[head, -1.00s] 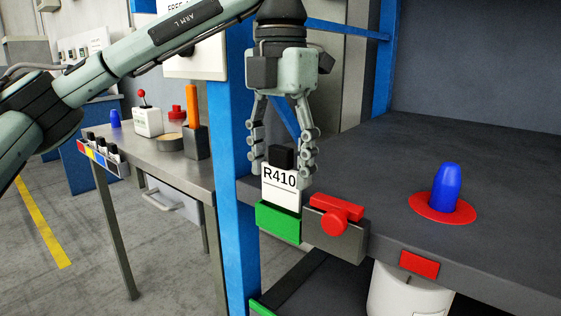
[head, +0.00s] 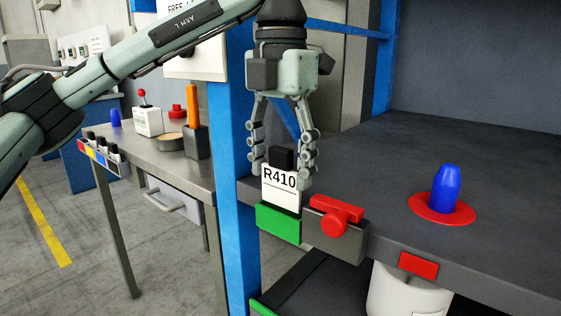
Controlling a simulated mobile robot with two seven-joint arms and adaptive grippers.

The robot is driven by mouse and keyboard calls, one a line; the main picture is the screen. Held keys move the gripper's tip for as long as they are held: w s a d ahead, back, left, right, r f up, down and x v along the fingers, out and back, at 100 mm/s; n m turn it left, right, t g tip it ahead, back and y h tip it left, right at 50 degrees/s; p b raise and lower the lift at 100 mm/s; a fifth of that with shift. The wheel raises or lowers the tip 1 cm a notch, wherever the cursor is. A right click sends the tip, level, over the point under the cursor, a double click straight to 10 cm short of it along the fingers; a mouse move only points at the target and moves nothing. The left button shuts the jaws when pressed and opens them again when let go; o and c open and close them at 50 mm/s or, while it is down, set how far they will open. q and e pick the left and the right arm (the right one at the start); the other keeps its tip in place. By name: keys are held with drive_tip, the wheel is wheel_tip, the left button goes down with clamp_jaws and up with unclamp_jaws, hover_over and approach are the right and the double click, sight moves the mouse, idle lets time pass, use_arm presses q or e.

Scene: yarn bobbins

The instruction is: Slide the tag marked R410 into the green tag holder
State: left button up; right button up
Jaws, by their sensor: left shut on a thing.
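The tag marked R410 (head: 281,186) is a white card with a black grip block (head: 281,158) on top. It stands upright at the green tag holder (head: 279,223) on the shelf's front edge, its lower end hidden behind the holder's green front. My left gripper (head: 282,165) points down from above and is shut on the tag's black block. How deep the tag sits in the holder cannot be seen. My right gripper is not in view.
A dark block with a red knob (head: 334,221) is close to the right of the holder. A blue bobbin (head: 446,188) stands on a red disc on the shelf. A blue post (head: 234,150) rises just left. A side table (head: 150,160) holds several items.

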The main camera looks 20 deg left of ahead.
sight(280, 168)
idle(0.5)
use_arm(q)
drive_tip(key=shift+f+b, duration=0.95)
drive_tip(key=shift+f, duration=0.55)
drive_tip(key=o, duration=1.2)
